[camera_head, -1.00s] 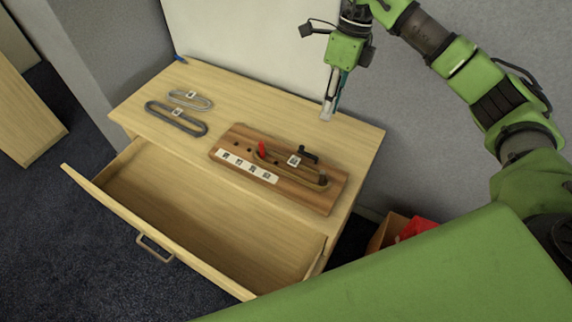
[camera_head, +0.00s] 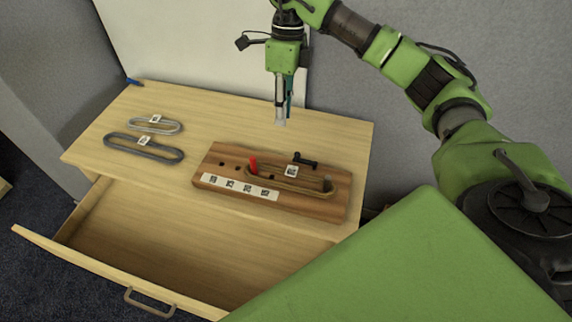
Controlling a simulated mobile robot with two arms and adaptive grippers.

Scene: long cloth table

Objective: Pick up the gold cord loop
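The gold cord loop (camera_head: 300,187) lies on the brown wooden board (camera_head: 215,158), stretched around a red peg (camera_head: 253,165) at its left and a dark peg (camera_head: 327,184) at its right. A small white tag (camera_head: 292,171) sits at its far side. My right gripper (camera_head: 281,122) points down above the tabletop, beyond the board and apart from the loop. Its fingers look close together, seen edge-on, so I cannot tell whether they are shut. I see nothing held in it. My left gripper is out of view.
A light grey loop (camera_head: 160,131) and a dark grey loop (camera_head: 130,149) lie on the table (camera_head: 205,115) at left. A black peg piece (camera_head: 306,161) rests on the board. The front drawer (camera_head: 150,250) is open and empty. A white panel (camera_head: 190,45) stands behind.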

